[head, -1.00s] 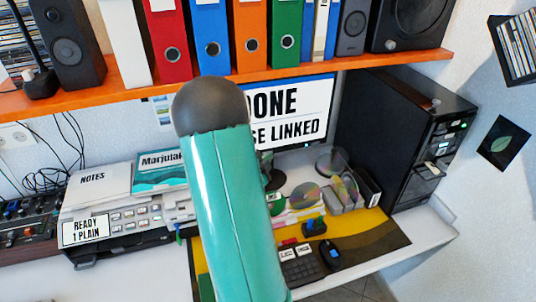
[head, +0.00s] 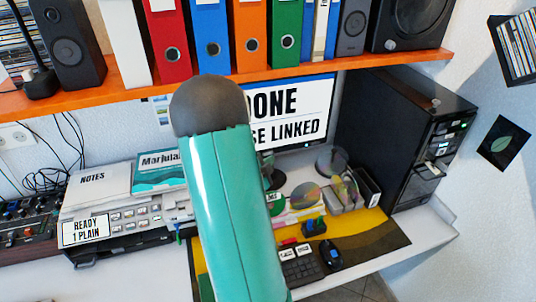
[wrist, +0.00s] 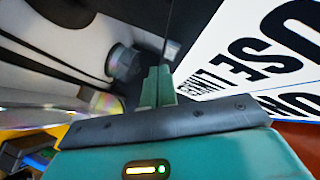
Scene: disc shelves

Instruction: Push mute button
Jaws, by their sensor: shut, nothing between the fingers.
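I cannot make out a button marked mute in either view. A keyboard (head: 300,270) with a few white-labelled keys lies on the desk mat, partly hidden by my teal arm. The monitor (head: 297,115) behind the arm shows "DONE" and "…SE LINKED"; its screen also fills the right of the wrist view (wrist: 250,50). My gripper (wrist: 158,85) shows only in the wrist view, its narrow teal fingers together and empty. In that picture the fingers lie left of the screen. My arm hides the gripper in the head view.
An orange shelf (head: 290,72) with binders and speakers hangs above the desk. A black tower (head: 400,130) stands at the right. A mouse (head: 331,256), discs and a disc rack sit near the keyboard. A panel of buttons (head: 130,218) stands at the left.

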